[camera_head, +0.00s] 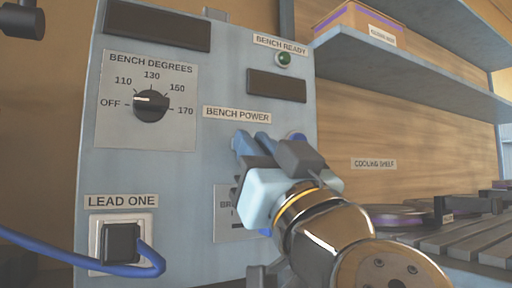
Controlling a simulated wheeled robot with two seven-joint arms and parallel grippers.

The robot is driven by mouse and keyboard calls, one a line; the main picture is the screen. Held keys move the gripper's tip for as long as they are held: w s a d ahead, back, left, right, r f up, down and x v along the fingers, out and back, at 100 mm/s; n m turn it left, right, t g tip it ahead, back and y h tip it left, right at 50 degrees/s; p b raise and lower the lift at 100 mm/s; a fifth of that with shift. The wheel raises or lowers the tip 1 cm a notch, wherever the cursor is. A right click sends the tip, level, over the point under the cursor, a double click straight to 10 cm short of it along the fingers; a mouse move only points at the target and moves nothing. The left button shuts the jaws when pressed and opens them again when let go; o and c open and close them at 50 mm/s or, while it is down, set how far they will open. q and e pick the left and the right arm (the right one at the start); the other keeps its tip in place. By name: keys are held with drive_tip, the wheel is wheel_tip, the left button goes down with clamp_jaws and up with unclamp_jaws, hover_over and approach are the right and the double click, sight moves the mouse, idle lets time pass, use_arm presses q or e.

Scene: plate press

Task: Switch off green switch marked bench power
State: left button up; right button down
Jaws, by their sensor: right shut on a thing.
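The label reading BENCH POWER (237,114) is on the upright blue-grey panel (222,65). My right gripper (256,139) is at the panel just below this label, its blue fingers pointing at the panel face. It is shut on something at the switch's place. The green switch itself is hidden behind the fingers, so I cannot see its position. My left gripper is not in view.
A dial (151,106) marked BENCH DEGREES points to OFF at upper left. A blue lead (150,262) runs from a socket marked LEAD ONE. At right are a shelf (420,60) with a box and a slatted rack (470,236) by a COOLING SHELF label.

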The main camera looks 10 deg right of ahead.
drive_tip(key=c, duration=1.1)
unclamp_jaws()
drive_tip(key=v, duration=0.7)
drive_tip(key=shift+s+f, duration=0.25)
